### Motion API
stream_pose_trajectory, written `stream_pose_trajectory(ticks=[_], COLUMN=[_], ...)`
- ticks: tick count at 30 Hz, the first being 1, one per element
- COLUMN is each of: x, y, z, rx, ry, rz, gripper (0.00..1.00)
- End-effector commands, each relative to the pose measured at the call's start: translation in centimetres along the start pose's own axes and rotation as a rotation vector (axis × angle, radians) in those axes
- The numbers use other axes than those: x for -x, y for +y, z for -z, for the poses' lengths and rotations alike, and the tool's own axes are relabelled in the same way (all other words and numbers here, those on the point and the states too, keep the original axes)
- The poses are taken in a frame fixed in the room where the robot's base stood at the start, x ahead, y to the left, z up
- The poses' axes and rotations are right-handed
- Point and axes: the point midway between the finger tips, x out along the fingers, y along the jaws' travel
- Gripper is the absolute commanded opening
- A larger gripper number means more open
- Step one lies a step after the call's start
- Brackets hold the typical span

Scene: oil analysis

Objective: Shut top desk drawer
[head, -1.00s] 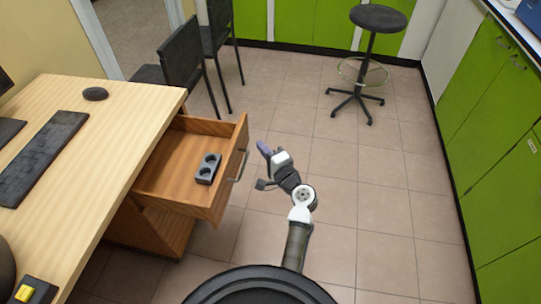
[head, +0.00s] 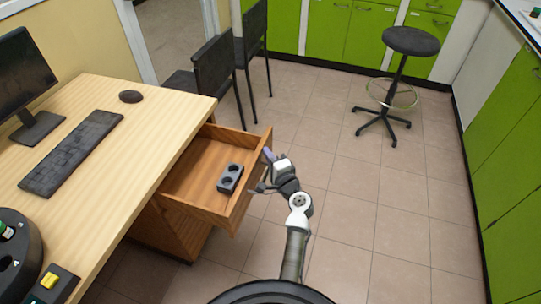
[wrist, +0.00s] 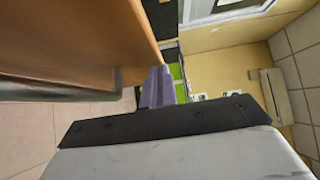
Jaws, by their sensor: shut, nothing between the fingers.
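The top desk drawer (head: 208,181) is wooden and pulled out from the right side of the desk (head: 95,147). A dark block with two round recesses (head: 230,179) lies inside it. My gripper (head: 266,169) is at the outer side of the drawer front, very close to it; contact cannot be told. In the wrist view the shut fingers (wrist: 158,88) are empty, with the drawer front (wrist: 85,35) to their left. The drawer's metal handle (wrist: 60,92) shows at the left of the wrist view.
The desk carries a monitor (head: 24,80), a keyboard (head: 72,152) and a mouse (head: 130,96). Black chairs (head: 215,72) stand behind the drawer. A round stool (head: 410,42) stands at the back right. Green cabinets (head: 510,150) line the right. The tiled floor between is clear.

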Motion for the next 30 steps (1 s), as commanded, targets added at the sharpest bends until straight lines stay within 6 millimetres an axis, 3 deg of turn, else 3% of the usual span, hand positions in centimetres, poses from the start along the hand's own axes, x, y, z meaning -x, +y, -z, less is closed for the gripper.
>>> stream_pose_trajectory(ticks=[5, 21, 30], x=[-2.3, -12.5, -15.0], y=[-0.1, -0.3, -0.1], z=[-2.5, -12.8, -15.2], rx=[0.002, 0.002, 0.001], ry=[-0.009, -0.009, -0.006], rz=[0.002, 0.001, 0.001], gripper=[0.0, 0.0, 0.0])
